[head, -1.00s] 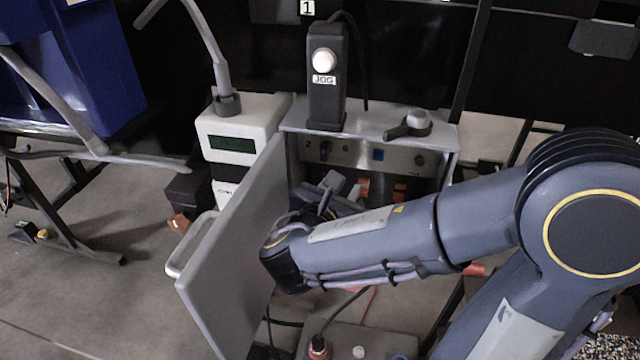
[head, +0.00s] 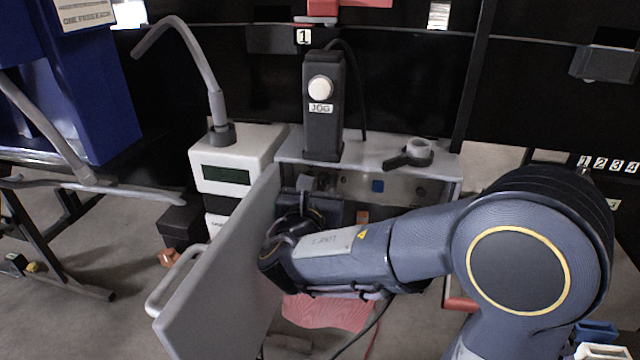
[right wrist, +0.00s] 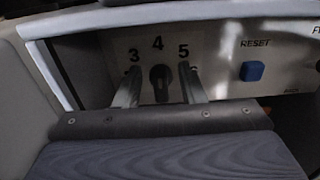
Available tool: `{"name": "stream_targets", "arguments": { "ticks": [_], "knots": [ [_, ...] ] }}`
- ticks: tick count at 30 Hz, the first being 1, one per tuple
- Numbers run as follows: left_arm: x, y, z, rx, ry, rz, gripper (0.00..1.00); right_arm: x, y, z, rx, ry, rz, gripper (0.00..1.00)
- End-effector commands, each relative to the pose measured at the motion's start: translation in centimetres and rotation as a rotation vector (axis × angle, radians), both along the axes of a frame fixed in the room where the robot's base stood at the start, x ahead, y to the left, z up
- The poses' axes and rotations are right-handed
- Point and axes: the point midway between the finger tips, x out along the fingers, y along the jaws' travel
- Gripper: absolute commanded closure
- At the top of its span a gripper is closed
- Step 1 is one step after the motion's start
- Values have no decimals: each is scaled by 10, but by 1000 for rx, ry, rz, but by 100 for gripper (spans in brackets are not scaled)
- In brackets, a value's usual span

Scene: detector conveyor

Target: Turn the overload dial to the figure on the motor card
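The overload dial (right wrist: 160,78) is a small dark knob on the pale panel in the right wrist view. The figures 3, 4 and 5 show around it, with 4 straight above; figures lower at the sides are partly covered. I cannot tell surely where its mark points. My right gripper (right wrist: 160,88) is open, one finger on each side of the dial, with gaps visible between. In the head view my right gripper (head: 305,190) is inside the open cabinet (head: 360,155), mostly hidden by its wrist, and the dial is hidden. I cannot make out a motor card. My left gripper is not in view.
A blue RESET button (right wrist: 252,71) sits right of the dial. The open cabinet door (head: 220,270) stands left of my right forearm. A white display box (head: 235,160) is at the left.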

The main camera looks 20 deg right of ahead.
Motion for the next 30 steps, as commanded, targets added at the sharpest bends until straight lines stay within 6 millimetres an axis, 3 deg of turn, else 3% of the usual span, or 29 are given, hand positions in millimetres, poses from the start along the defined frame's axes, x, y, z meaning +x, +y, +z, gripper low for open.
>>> {"name": "stream_targets", "arguments": {
  "ticks": [3,11,22,30],
  "knots": [
    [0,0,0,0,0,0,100,0,0,0,0,0,0,65],
    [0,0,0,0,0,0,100,0,0,0,1,-1,0,99],
    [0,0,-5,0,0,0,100,-1,-1,-1,33,-25,-1,100],
    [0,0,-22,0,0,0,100,-2,-3,-3,165,-125,-2,100]
  ]
}}
